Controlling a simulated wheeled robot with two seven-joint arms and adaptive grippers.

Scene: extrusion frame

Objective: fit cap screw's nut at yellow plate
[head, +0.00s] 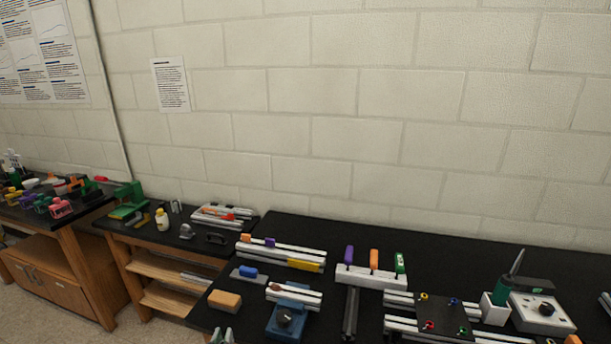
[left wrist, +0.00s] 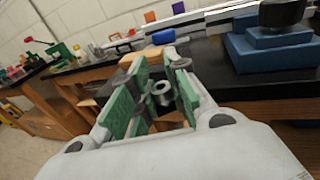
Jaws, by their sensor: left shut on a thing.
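My left gripper (head: 222,336) shows only by its tips at the bottom edge of the head view. In the left wrist view, its green-padded fingers (left wrist: 150,98) are shut on a small grey metal piece with a dark hole, which looks like the nut (left wrist: 162,93). It is held at the table's front edge. A yellow plate (head: 305,266) lies along the right end of a pale extrusion rail (head: 285,250). I cannot make out its cap screw. My right gripper is not in view.
An orange block (head: 225,300), a blue block (head: 248,271) and a blue fixture (head: 288,318) stand near the front edge. A rack with coloured handles (head: 372,275) and a black plate with coloured spots (head: 442,314) lie to the right. The back of the black table (head: 330,234) is clear.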

